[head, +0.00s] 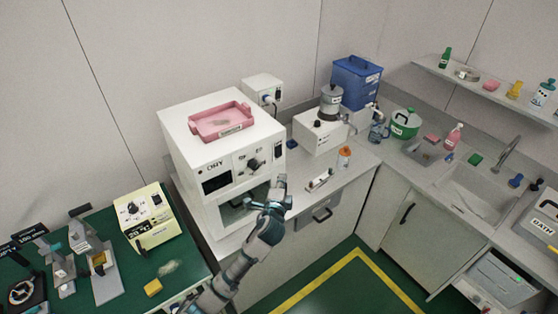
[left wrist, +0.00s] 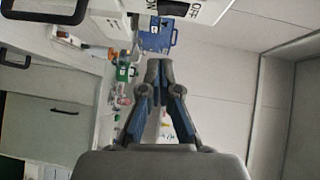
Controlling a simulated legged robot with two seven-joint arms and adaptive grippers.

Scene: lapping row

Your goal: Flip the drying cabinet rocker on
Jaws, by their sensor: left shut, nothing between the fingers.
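The white drying cabinet (head: 190,130) with DRY lettering stands on the counter at centre left. Its dark rocker (head: 278,150) is at the right end of the front panel, and it also shows partly at the top edge of the left wrist view (left wrist: 180,3), between ON and OFF lettering. Which way it is tipped I cannot tell. My left gripper (head: 281,182) is just below the rocker in the head view, apart from it. In the left wrist view its fingers (left wrist: 159,66) are shut and empty. My right gripper is out of view.
A pink tray (head: 247,129) lies on top of the cabinet. A wall socket box (head: 262,88) is behind it. A white device with a grey pot (head: 331,104), an orange-capped bottle (head: 344,157) and blue bins (head: 357,68) stand to the right. A yellow box (head: 148,212) stands left.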

